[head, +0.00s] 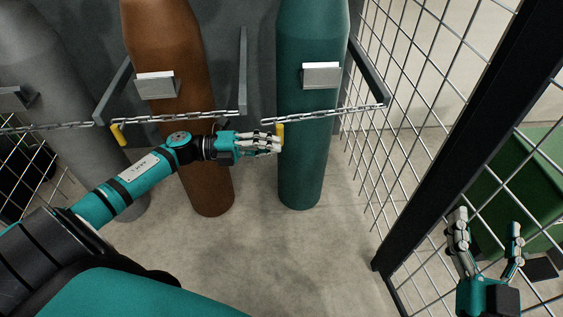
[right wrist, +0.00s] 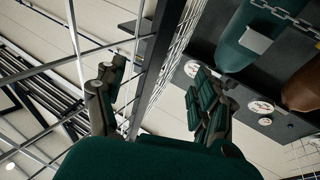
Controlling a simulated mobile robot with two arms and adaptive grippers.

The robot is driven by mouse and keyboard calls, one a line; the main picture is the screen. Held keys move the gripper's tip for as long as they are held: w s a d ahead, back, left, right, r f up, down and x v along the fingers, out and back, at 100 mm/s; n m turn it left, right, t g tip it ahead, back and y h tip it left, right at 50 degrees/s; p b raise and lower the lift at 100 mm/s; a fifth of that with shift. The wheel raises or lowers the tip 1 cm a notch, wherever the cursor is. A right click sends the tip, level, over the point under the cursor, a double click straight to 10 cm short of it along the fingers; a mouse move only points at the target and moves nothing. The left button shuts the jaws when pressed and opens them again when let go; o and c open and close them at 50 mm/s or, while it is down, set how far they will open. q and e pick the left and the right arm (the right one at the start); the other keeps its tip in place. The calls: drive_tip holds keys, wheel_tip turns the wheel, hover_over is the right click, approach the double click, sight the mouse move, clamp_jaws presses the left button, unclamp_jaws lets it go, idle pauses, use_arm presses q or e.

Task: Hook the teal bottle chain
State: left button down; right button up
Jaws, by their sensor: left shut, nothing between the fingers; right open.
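The teal bottle (head: 302,165) stands upright in the head view, right of the brown bottle. Its chain (head: 330,113) runs across its front from the right bracket arm (head: 370,75) to a yellow end piece (head: 279,134) at the bottle's left edge. My left gripper (head: 277,143) is shut, its fingertips close beside the yellow piece; whether they touch it I cannot tell. The bracket arm left of the teal bottle (head: 243,70) is apart from the yellow piece. My right gripper (head: 487,235) is open and empty at lower right; its fingers also show in the right wrist view (right wrist: 158,100).
A brown bottle (head: 205,175) with its own chain (head: 180,117) and yellow end (head: 117,134) stands behind my left arm. A grey bottle (head: 50,75) is further left. A wire mesh fence with a dark post (head: 455,130) stands between the bottles and my right gripper. The front floor is clear.

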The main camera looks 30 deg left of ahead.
use_arm(q)
drive_tip(key=shift+w+a, duration=0.55)
drive_tip(key=shift+a, duration=0.3)
use_arm(e)
drive_tip(key=shift+s+a+r+t+y, duration=0.1)
drive_tip(key=shift+s+r+t+y, duration=0.2)
drive_tip(key=shift+r+t, duration=0.45)
drive_tip(key=shift+s+r+t+y, duration=0.25)
drive_tip(key=shift+r+t, duration=0.1)
drive_tip(key=shift+r, duration=0.65)
